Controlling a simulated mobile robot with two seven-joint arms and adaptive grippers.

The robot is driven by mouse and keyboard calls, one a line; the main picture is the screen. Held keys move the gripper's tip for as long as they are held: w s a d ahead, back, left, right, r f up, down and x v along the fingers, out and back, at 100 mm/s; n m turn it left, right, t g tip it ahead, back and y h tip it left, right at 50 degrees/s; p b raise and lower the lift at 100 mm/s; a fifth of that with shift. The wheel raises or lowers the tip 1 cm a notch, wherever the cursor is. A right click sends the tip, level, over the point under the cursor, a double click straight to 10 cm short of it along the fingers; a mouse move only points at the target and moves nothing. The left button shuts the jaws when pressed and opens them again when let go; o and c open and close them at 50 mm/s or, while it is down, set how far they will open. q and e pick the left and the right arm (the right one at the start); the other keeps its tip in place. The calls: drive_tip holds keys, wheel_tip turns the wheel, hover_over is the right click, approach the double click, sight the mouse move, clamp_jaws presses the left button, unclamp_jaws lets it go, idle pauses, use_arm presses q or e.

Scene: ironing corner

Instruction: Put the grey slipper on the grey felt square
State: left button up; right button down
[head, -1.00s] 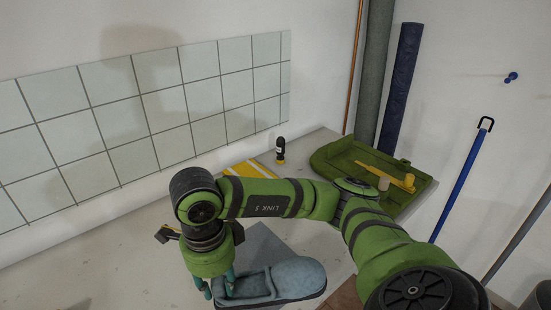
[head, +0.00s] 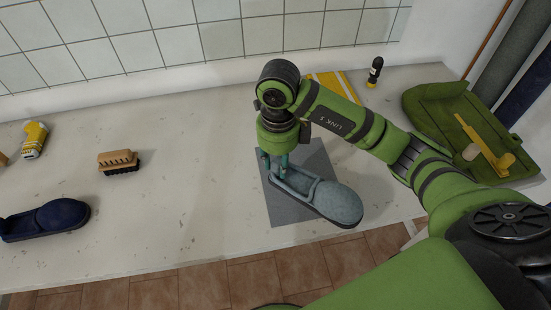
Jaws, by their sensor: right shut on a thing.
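The grey slipper (head: 332,200) is over the grey felt square (head: 285,208), its toe pointing right and toward the table's front edge. The toe reaches past the felt's right side in the picture. My right gripper (head: 275,170) is shut on the slipper's heel end, with its fingers pointing down. I cannot tell whether the sole touches the felt or hangs just above it. The slipper and my gripper hide part of the felt. My left gripper is not in view.
A navy slipper (head: 45,219), a brush (head: 118,162) and a yellow bottle (head: 34,139) stand to the left. The table (head: 190,200) is clear left of the felt.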

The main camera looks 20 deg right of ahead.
drive_tip(key=w+f+p, duration=0.1)
drive_tip(key=w+f, duration=0.1)
drive_tip(key=w+f+p, duration=0.1)
drive_tip(key=w+f, duration=0.1)
drive_tip(key=f, duration=0.1)
drive_tip(key=shift+w+d+f, duration=0.15)
drive_tip(key=shift+f, duration=0.65)
drive_tip(key=shift+f, duration=0.1)
drive_tip(key=c, duration=0.9)
unclamp_jaws()
